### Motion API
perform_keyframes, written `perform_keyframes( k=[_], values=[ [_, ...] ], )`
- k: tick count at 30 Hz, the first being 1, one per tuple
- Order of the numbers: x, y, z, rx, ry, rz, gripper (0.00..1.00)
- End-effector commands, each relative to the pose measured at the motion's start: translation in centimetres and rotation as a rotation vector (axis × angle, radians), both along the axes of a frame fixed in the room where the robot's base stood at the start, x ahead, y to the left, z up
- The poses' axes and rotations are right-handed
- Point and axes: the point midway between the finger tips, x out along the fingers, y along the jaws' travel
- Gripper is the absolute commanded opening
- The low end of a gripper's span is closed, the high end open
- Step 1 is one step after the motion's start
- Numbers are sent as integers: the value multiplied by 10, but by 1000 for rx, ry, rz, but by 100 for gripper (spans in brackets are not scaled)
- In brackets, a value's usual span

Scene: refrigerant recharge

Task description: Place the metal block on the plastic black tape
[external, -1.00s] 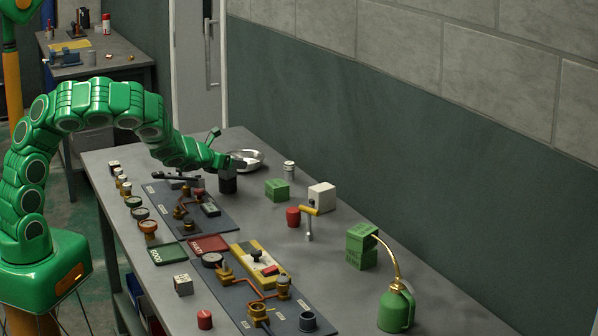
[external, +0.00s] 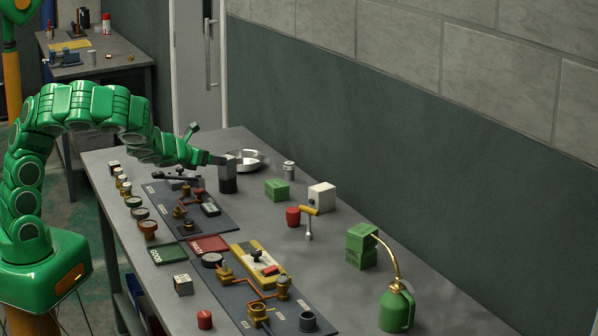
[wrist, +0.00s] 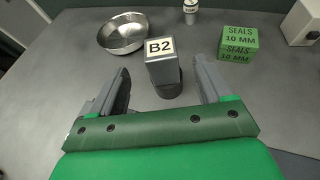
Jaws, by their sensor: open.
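The metal block (external: 229,165) is a grey block standing upright on the plastic black tape (external: 228,185), a short dark round piece on the table. In the wrist view the block (wrist: 163,70) has a white B2 label on top, and part of the black tape (wrist: 169,91) shows beneath it. My gripper (external: 215,160) is open at the left side of the block. In the wrist view its fingers stand apart to either side of the block, with a gap visible on each side. The block mostly hides the tape there.
A shallow metal bowl (external: 249,161) is just behind the block. A small can (external: 289,171), green seals boxes (external: 277,190) and a white box (external: 321,196) stand to the right. A dark panel with valves (external: 188,207) lies in front. Some table between the block and seals boxes is bare.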

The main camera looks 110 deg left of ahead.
Motion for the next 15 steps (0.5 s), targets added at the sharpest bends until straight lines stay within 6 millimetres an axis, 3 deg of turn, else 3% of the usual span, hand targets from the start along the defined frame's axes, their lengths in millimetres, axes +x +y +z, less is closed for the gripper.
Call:
perform_keyframes(
  k=[15],
  values=[
    [-7, -18, 9, 0, -3, 2, 79]
  ],
)
